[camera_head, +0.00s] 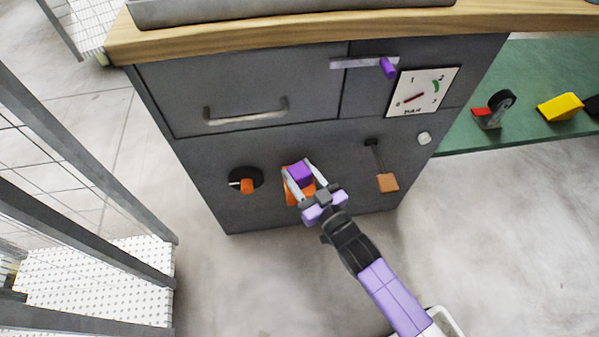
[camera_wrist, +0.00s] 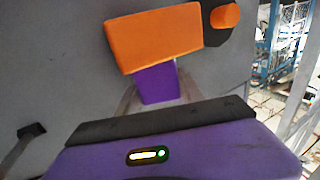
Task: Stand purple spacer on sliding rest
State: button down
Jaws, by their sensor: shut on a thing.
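The purple spacer (camera_head: 299,173) is a small block between the two pale fingers of my gripper (camera_head: 297,168), which is shut on it in front of the grey cabinet. An orange block (camera_head: 291,196), probably the sliding rest, is just below the spacer at the cabinet front. In the wrist view the scene looks turned over: the orange block (camera_wrist: 153,38) is above the purple spacer (camera_wrist: 157,82), and their edges meet. I cannot tell whether the spacer bears on the block or hovers close to it. The fingers hide part of both.
An orange knob (camera_head: 247,185) on a black disc is left of the gripper. A hanging lever with an orange paddle (camera_head: 387,182) is right. Above are a drawer handle (camera_head: 246,113), a rail with a purple knob (camera_head: 388,68) and a dial (camera_head: 423,91).

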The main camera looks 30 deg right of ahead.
jog(key=c, duration=0.7)
grip_release()
jog(key=shift+r, duration=0.15)
jog(key=s+p, duration=0.1)
jog(key=s, duration=0.3)
jog(key=s+p, duration=0.1)
jog(key=s, duration=0.3)
jog(key=s+d+p, duration=0.1)
jog(key=s, duration=0.3)
jog(key=shift+s, duration=0.1)
jog(key=s+r+g, duration=0.1)
jog(key=s+r, duration=0.4)
jog(key=s, duration=0.2)
jog(key=s+r+g+h, duration=0.1)
jog(key=s+r, duration=0.4)
jog(key=s, duration=0.3)
jog(key=s+a+r+m+g, duration=0.1)
jog(key=s+r, duration=0.4)
jog(key=s, duration=0.2)
jog(key=shift+s+r+h, duration=0.25)
jog(key=shift+r+h, duration=0.05)
